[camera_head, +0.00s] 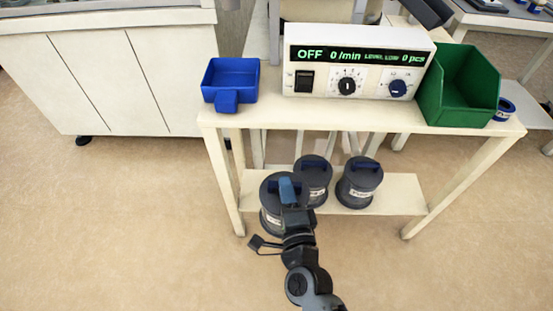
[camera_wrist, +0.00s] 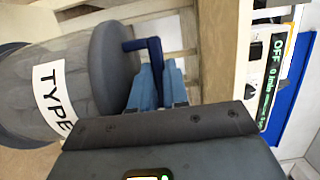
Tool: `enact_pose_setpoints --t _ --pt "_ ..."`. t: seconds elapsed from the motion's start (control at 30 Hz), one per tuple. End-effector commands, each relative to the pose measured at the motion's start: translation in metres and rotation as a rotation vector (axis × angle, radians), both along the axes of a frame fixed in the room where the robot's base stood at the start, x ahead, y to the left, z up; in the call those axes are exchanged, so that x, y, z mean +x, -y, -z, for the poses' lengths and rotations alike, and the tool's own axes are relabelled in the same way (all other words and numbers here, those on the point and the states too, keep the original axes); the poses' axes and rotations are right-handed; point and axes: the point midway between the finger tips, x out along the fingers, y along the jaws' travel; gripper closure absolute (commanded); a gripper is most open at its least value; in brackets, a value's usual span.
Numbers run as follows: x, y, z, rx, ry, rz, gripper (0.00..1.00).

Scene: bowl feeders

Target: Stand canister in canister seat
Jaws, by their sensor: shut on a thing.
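A dark grey canister (camera_head: 270,217) with a flat lid is at the front left of the lower shelf, nearest my arm. In the wrist view the same canister (camera_wrist: 75,85) lies sideways in the picture, with a white label reading "TYPE". My gripper (camera_head: 288,187) is over its lid. In the wrist view, the blue fingers of my gripper (camera_wrist: 160,76) are shut on the canister's blue handle (camera_wrist: 141,44). My gripper partly hides the canister in the head view. I cannot tell whether its base touches anything. I cannot make out a canister seat.
Two similar canisters, one in the middle (camera_head: 317,172) and one at right (camera_head: 359,184), stand close by on the lower shelf (camera_head: 395,194). Above are a blue bin (camera_head: 232,77), a control box (camera_head: 355,62) and a green bin (camera_head: 457,88). The floor left is clear.

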Motion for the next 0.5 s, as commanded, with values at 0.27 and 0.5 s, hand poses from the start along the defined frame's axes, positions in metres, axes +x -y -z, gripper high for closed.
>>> enact_pose_setpoints --t 0.27,0.5 --pt "-0.003 0.05 -0.016 0.0 0.004 0.049 1.0" --pt "-0.008 0.115 -0.034 -0.001 0.003 0.109 1.0"
